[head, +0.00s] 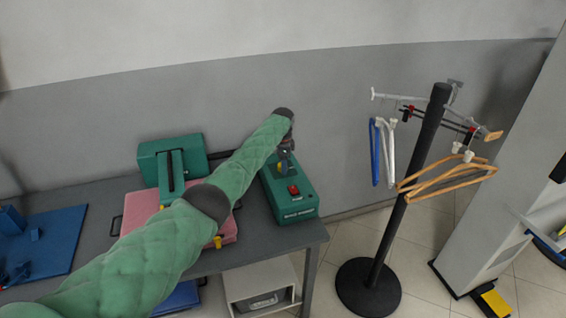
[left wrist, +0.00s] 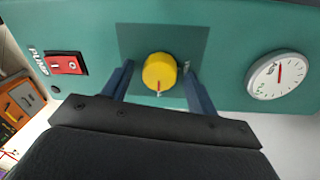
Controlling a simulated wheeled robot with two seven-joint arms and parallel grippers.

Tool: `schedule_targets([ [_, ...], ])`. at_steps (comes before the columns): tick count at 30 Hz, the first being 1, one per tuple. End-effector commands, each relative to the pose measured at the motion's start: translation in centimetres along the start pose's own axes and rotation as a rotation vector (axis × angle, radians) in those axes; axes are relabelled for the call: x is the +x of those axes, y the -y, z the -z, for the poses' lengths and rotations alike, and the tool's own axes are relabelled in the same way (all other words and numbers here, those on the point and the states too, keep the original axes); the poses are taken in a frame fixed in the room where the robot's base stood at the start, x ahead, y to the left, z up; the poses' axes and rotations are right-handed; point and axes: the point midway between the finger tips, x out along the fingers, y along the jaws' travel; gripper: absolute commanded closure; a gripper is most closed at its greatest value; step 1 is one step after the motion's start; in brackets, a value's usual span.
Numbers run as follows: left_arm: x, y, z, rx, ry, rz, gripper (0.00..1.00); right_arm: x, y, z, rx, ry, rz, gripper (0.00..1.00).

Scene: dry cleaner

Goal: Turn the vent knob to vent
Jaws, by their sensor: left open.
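The vent knob (left wrist: 159,71) is a yellow round dial with a red pointer mark, on the green pump box (head: 301,209). In the left wrist view its red mark points down, toward a small label at its lower edge. My left gripper (left wrist: 160,80) is open, with one dark blue finger on each side of the knob and gaps between the fingers and the knob. In the head view my left gripper (head: 286,165) reaches down over the box, and the knob is mostly hidden. My right gripper is not in view.
A red rocker switch (left wrist: 67,65) labelled PUMP and a white gauge (left wrist: 278,74) flank the knob. A pink board (head: 140,211) and a green press (head: 172,162) stand left on the grey table (head: 240,258). A hanger stand (head: 408,180) is to the right.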

Motion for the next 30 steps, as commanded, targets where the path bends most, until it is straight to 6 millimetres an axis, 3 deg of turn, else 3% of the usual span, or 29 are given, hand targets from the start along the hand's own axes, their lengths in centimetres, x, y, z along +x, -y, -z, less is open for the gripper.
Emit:
schedule_targets([
  [4, 0.0, 0.0, 0.0, 0.0, 0.0, 0.0, 0.43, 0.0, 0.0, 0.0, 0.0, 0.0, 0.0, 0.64],
  [11, 0.0, 0.0, 0.0, 0.0, 0.0, 0.0, 0.86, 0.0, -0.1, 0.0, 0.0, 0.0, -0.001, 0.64],
  [20, -0.1, 0.0, 0.1, -0.031, -0.003, 0.0, 0.86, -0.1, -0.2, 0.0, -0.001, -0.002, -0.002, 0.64],
  [30, -0.3, 0.1, 0.1, -0.242, -0.016, 0.0, 0.86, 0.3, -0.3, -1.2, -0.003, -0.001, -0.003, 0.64],
])
